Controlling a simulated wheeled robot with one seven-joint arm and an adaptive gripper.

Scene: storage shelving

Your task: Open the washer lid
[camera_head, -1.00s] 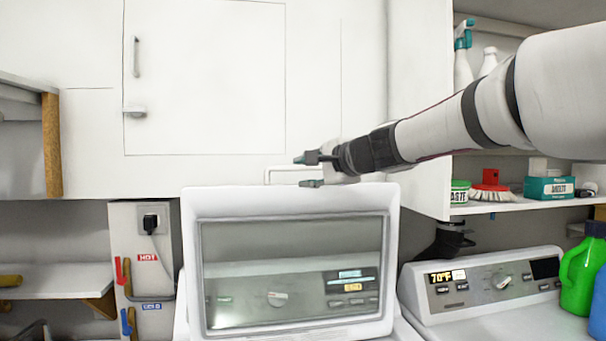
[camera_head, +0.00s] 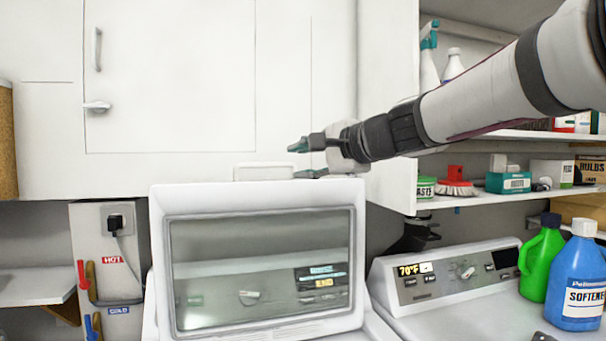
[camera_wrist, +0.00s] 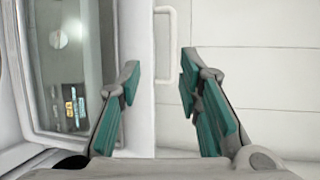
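The washer lid (camera_head: 160,255), a white frame around a glass window (camera_head: 262,250), stands raised and faces the head camera. The washer's control panel shows through the glass. A white loop handle (camera_head: 264,168) is on the lid's top edge; it also shows in the wrist view (camera_wrist: 172,50). My gripper (camera_head: 297,160) is above the top edge, close to the handle's right end in the head view. In the wrist view its two teal-padded fingers (camera_wrist: 160,75) are apart with nothing held between them, and the lid's edge lies partly behind them. Contact with the lid cannot be told.
White cabinets (camera_head: 170,75) stand behind the gripper. A shelf (camera_head: 480,198) with cleaning goods is at right, below my arm. A second machine (camera_head: 445,275) stands right of the washer, with green (camera_head: 541,258) and blue (camera_head: 580,278) bottles on it.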

